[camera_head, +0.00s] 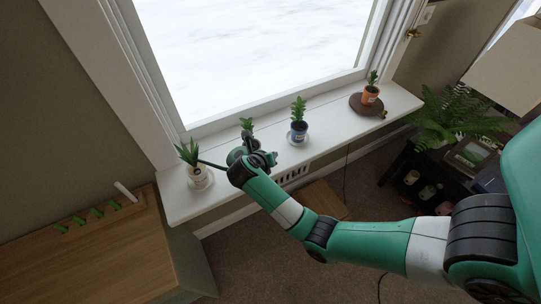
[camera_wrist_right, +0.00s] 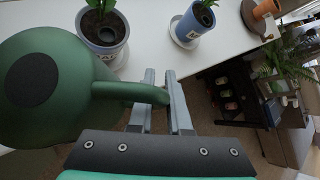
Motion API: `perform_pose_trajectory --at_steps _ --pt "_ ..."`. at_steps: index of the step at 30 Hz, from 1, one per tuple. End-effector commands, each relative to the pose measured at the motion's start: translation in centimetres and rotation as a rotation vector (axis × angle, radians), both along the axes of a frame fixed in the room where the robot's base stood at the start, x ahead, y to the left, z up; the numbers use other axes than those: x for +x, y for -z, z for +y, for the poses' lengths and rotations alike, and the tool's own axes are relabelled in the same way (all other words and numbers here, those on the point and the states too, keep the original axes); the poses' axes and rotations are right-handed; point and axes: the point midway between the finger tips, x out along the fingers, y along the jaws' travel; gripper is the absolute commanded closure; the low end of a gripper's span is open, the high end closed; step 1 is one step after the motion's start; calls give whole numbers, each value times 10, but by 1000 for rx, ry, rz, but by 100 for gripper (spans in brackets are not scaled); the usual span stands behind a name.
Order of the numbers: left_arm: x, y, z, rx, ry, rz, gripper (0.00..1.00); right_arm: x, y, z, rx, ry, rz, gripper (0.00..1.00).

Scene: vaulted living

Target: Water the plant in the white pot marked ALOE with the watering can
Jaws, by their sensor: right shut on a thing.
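The white pot (camera_head: 197,175) with a spiky green plant (camera_head: 189,153) stands on a saucer at the left end of the white windowsill; its label is too small to read. My right gripper (camera_head: 262,160) is over the sill, right of that pot. In the right wrist view my right gripper (camera_wrist_right: 160,100) is shut on the handle of the dark green watering can (camera_wrist_right: 50,85). In the head view the can (camera_head: 237,156) is partly hidden by my gripper, and its thin spout (camera_head: 212,165) points left, its tip by the white pot's plant. No water is visible. My left gripper is not in view.
A plant (camera_head: 246,123) stands behind my gripper; its blue-grey pot (camera_wrist_right: 103,32) shows in the wrist view. A blue pot (camera_head: 299,131) and an orange pot (camera_head: 370,94) stand further right on the sill (camera_head: 335,123). A wooden cabinet (camera_head: 110,250) is at lower left.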

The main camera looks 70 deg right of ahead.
Motion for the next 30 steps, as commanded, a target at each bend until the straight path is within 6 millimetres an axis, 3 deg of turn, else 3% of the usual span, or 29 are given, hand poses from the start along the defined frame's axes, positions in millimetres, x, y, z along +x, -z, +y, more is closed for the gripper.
perform_pose_trajectory --at_steps 30 --pt "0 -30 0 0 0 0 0 5 -34 1 -48 -1 142 100"
